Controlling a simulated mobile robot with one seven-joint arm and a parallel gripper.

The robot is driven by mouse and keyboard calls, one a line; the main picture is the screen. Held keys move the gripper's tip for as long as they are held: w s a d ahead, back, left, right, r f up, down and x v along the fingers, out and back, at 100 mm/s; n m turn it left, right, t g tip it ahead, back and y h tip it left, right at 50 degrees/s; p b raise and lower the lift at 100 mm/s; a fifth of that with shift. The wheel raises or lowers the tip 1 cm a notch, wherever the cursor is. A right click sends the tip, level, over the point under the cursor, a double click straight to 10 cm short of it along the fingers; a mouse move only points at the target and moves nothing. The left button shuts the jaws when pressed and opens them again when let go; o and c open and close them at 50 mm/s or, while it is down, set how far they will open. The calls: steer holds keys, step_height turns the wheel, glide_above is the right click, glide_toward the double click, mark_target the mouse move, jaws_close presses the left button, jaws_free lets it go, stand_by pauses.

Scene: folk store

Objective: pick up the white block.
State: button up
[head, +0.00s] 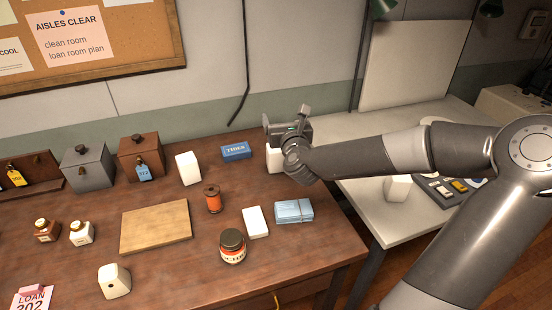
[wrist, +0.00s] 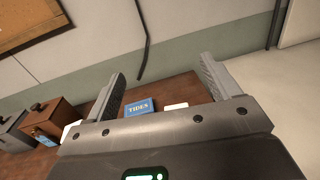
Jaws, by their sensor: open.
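Several white blocks are in view, and I cannot tell which one the task means. One white block (head: 274,158) stands at the table's back right, partly hidden behind my gripper (head: 287,116). In the wrist view, a white block top (wrist: 176,106) shows low between my open fingers (wrist: 162,72), beside the blue TIDES box (wrist: 139,107). An upright white block (head: 188,168) stands left of the TIDES box (head: 235,151). A flat white block (head: 255,222) lies nearer the front. My gripper is open and empty, above the table's back right.
The wall (head: 225,95) is close behind.

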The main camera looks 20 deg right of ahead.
glide_toward(276, 158)
steer(key=w+r, duration=0.1)
steer(key=w+d, duration=0.1)
steer(key=w+r, duration=0.1)
steer(key=w, duration=0.1)
steer(key=shift+d+r, duration=0.2)
steer(key=shift+r, duration=0.1)
steer(key=shift+w+f, duration=0.15)
steer(key=shift+w, duration=0.1)
steer(key=w, duration=0.4)
steer(key=shift+w+d, duration=0.35)
steer(key=shift+w+d+f, duration=0.15)
steer(key=shift+w+f, duration=0.05)
steer(key=shift+w, duration=1.15)
steer(key=shift+w+d+f, duration=0.1)
steer(key=shift+w+f, duration=0.05)
steer(key=shift+w, duration=1.25)
steer(key=c, duration=1.1)
